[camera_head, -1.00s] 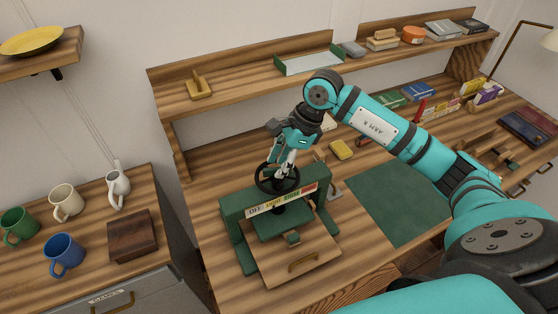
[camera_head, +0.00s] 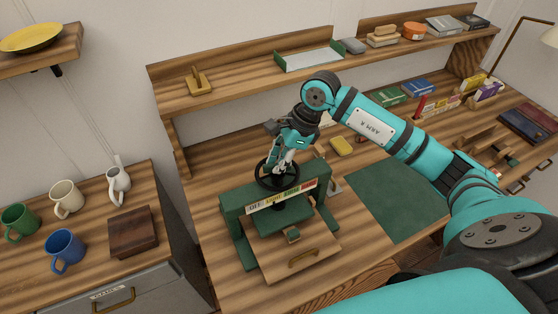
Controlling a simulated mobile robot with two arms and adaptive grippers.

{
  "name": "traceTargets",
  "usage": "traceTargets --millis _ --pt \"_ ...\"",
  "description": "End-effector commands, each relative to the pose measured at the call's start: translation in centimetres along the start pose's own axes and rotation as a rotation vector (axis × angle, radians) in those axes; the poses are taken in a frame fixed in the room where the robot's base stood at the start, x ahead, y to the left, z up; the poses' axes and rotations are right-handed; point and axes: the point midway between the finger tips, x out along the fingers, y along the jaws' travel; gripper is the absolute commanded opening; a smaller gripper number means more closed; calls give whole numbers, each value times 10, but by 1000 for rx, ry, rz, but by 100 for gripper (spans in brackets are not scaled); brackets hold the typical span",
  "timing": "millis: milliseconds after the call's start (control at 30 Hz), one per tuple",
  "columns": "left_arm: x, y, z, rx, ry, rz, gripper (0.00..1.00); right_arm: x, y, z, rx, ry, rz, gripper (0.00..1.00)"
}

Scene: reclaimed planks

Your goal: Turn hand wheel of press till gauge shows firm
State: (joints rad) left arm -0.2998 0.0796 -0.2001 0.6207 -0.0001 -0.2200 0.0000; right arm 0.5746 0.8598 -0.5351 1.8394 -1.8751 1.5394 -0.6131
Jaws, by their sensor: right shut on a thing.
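The green press (camera_head: 232,212) stands on the wooden bench, with a wooden board (camera_head: 290,258) at its base. Its black hand wheel (camera_head: 262,178) sits on top. The gauge strip (camera_head: 282,197) on the front beam has coloured sections from white through yellow and green to red; its pointer is too small to read. My right gripper (camera_head: 281,168) comes down from above and is shut on the hand wheel, hiding part of the rim. The green press plate (camera_head: 283,218) is under the beam. My left gripper is not in view.
A dark green mat (camera_head: 395,200) lies right of the press, with a yellow block (camera_head: 341,146) behind it. A shelf (camera_head: 240,85) runs along the back. Mugs (camera_head: 64,250) and a dark wooden box (camera_head: 132,233) stand on the left cabinet.

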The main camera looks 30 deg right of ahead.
Motion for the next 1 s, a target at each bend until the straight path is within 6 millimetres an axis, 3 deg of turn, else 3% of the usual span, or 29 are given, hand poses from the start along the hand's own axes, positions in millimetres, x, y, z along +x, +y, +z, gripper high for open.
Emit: traceTargets --millis 367,1000 --pt "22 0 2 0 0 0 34 3 0 -2 144 1 -65 0" --pt "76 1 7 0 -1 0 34 2 2 0 639 -3 -271 0"
